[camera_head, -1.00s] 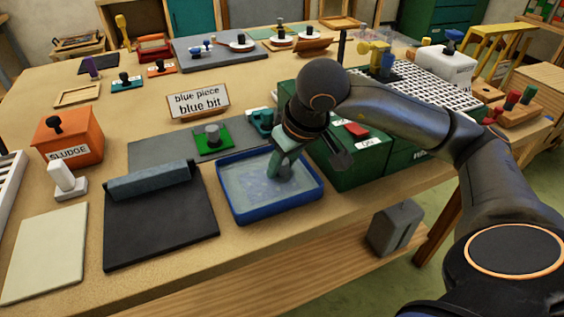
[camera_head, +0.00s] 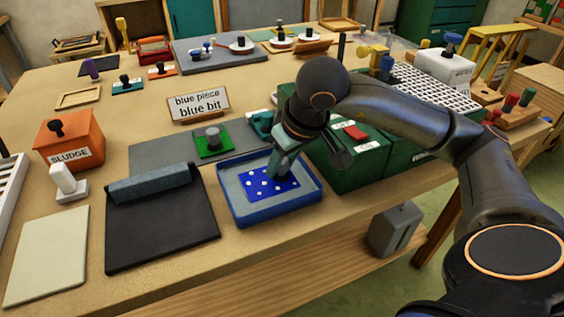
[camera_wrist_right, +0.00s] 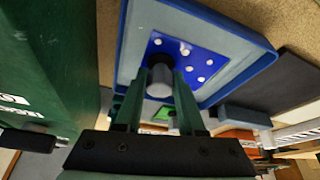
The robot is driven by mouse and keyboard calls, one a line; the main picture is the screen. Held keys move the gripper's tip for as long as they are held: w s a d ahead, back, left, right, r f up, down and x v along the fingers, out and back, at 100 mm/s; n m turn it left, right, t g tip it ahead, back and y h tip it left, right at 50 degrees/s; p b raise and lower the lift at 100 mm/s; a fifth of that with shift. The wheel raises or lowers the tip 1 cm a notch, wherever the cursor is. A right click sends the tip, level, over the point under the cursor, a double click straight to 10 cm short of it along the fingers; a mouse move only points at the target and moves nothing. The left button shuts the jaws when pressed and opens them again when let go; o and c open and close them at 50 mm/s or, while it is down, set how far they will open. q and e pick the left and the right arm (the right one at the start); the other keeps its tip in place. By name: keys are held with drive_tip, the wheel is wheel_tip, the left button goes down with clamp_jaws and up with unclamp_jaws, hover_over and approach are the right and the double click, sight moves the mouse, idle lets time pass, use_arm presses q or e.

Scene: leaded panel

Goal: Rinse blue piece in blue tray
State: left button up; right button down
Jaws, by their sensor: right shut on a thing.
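The blue tray (camera_head: 308,196) stands near the front edge of the bench, left of the green boxes. The blue piece (camera_head: 258,184), a flat blue square with white dots, lies inside the tray. It also shows in the right wrist view (camera_wrist_right: 205,58), with a grey knob (camera_wrist_right: 160,82) standing on it. My right gripper (camera_head: 277,174) reaches down into the tray, its fingers (camera_wrist_right: 160,88) shut on the knob. The fingers hide part of the piece in the head view. I cannot tell whether the piece touches the tray floor. My left gripper is not in view.
A black board with a grey bar (camera_head: 160,235) lies left of the tray. A green piece with a knob (camera_head: 212,142) sits on a grey mat behind it. Green boxes (camera_head: 350,168) stand close on the right. An orange sludge box (camera_head: 85,130) is further left.

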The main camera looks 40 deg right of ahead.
drive_tip(key=shift+r+p, duration=1.25)
drive_tip(key=shift+r, duration=0.8)
drive_tip(key=shift+r+p, duration=1.2)
drive_tip(key=shift+r, duration=0.35)
drive_tip(key=shift+f, duration=0.1)
